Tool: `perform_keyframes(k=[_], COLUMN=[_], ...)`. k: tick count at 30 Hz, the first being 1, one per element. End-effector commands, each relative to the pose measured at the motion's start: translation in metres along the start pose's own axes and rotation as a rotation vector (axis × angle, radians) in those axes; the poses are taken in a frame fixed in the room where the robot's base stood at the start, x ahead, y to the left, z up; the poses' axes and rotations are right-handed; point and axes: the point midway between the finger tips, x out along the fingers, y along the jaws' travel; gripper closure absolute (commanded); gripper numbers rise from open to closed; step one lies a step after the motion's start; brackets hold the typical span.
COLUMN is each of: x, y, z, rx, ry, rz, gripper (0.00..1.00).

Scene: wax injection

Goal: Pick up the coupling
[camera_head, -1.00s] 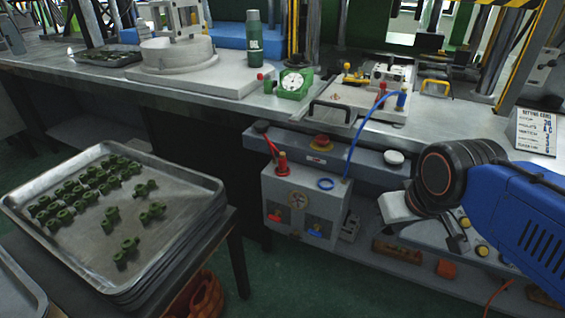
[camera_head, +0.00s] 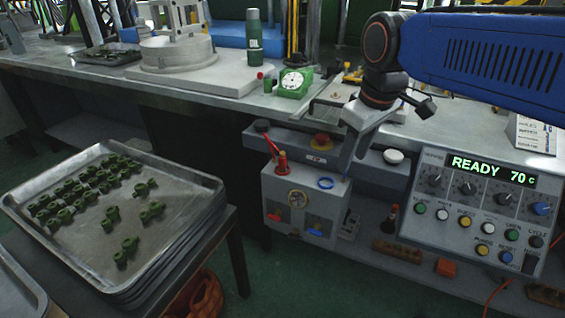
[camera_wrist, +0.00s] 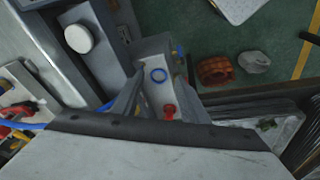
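Several small green couplings (camera_head: 143,188) lie on the grey metal tray (camera_head: 185,227) at the lower left of the head view. They are packed in rows at the tray's left and more loosely spread to the right. My gripper (camera_head: 350,160) hangs in front of the bench, right of the tray and well apart from it. In the wrist view my gripper (camera_wrist: 160,100) looks open, with nothing between its fingers. A couple of dark green pieces (camera_wrist: 266,124) show small at the lower right of the wrist view, by the tray edge.
A control panel reading READY 70 C (camera_head: 485,205) stands at the right. A grey box with a red valve (camera_head: 300,200) is below my gripper. An orange object (camera_head: 203,296) lies under the tray stand.

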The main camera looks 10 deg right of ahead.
Motion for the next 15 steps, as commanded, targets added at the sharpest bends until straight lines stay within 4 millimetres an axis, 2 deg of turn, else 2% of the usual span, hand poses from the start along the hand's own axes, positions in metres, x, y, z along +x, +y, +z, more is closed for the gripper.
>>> perform_keyframes(k=[1, 3, 15], x=[-0.005, -0.013, -0.037], y=[0.000, 0.000, -0.017], z=[-0.018, -0.040, -0.163], rx=[-0.053, -0.130, -0.560], ry=[-0.015, -0.035, -0.137], rz=[-0.011, -0.026, -0.123], gripper=[0.60, 0.60, 0.60])
